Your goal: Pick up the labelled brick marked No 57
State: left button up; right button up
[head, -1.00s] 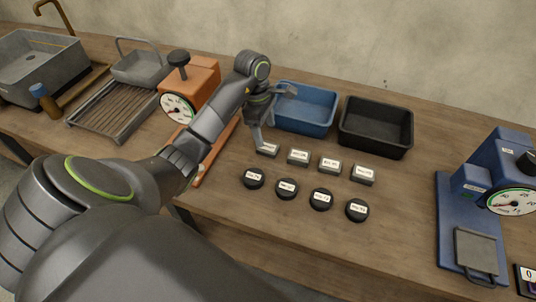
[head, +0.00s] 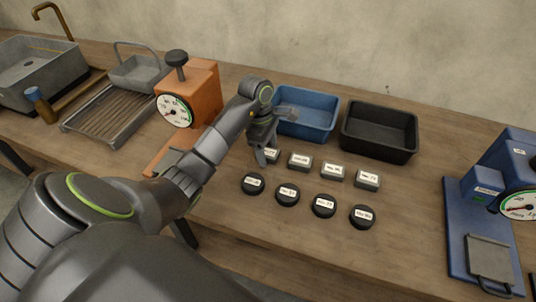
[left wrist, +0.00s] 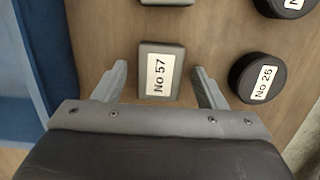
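The brick marked No 57 (left wrist: 160,72) is a grey block with a white label, lying on the table in the left wrist view. In the head view it is the leftmost of a row of grey bricks, and my gripper partly covers it (head: 273,155). My left gripper (left wrist: 160,82) is open, with one finger on each side of the brick and gaps to both. In the head view the left gripper (head: 268,155) is over that end of the row. My right gripper is not in view.
More labelled bricks (head: 300,162) continue the row to the right. Round black pieces (head: 288,195) lie in front; one reads No 26 (left wrist: 258,78). A blue bin (head: 318,103) and black bin (head: 402,118) stand behind. An orange dial device (head: 203,88) is left, a blue one (head: 466,220) right.

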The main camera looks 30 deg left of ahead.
pick_arm(q)
jog(key=c, duration=1)
jog(key=shift+o, duration=0.2)
